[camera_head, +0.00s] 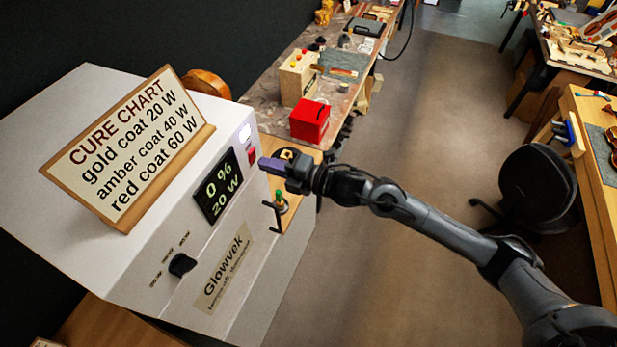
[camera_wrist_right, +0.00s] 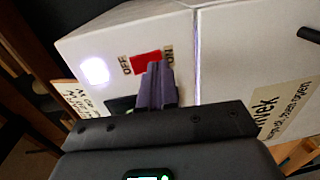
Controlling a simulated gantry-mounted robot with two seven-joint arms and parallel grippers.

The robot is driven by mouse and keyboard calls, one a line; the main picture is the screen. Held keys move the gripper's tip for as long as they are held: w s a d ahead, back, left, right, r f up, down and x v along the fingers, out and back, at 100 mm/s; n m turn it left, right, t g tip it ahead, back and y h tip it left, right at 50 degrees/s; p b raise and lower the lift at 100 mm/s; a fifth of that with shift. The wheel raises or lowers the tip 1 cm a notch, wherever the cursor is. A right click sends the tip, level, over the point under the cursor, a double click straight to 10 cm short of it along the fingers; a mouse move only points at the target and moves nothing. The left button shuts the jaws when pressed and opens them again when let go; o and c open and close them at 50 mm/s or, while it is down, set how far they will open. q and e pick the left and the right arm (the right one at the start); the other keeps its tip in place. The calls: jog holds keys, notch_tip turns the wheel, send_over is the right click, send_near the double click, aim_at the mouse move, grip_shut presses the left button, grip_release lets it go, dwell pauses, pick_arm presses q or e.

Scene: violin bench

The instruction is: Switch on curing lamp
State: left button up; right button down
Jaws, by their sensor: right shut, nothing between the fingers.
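The curing lamp is a big white cabinet (camera_head: 215,240) labelled Glowvek, at the left in the head view. Its dark display (camera_head: 217,186) reads 0 % and 20 W. A red switch (camera_head: 252,157) sits beside the display; in the wrist view the red switch (camera_wrist_right: 146,60) lies between the words OFF and ON. My right gripper (camera_head: 264,163) is shut and empty, its purple fingers (camera_wrist_right: 158,82) right at the switch, toward its ON side. I cannot tell whether they touch it. A white light patch (camera_wrist_right: 95,71) glows near OFF. My left gripper is out of view.
A cure chart board (camera_head: 130,147) stands on the cabinet; its gold coat line says 20 W. A black knob (camera_head: 181,265) is on the front. A red box (camera_head: 310,120) and a wooden box (camera_head: 297,78) stand on the bench behind. Open floor lies to the right.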

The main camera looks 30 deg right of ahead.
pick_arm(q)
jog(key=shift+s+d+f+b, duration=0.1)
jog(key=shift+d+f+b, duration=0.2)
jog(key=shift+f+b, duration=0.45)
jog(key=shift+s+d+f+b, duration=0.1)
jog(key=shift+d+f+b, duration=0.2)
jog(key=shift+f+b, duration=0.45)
pick_arm(e)
jog(key=f+v, duration=0.2)
jog(key=v, duration=1)
jog(key=shift+s+d+f, duration=0.15)
jog(key=shift+s+f, duration=0.05)
jog(key=shift+f, duration=0.1)
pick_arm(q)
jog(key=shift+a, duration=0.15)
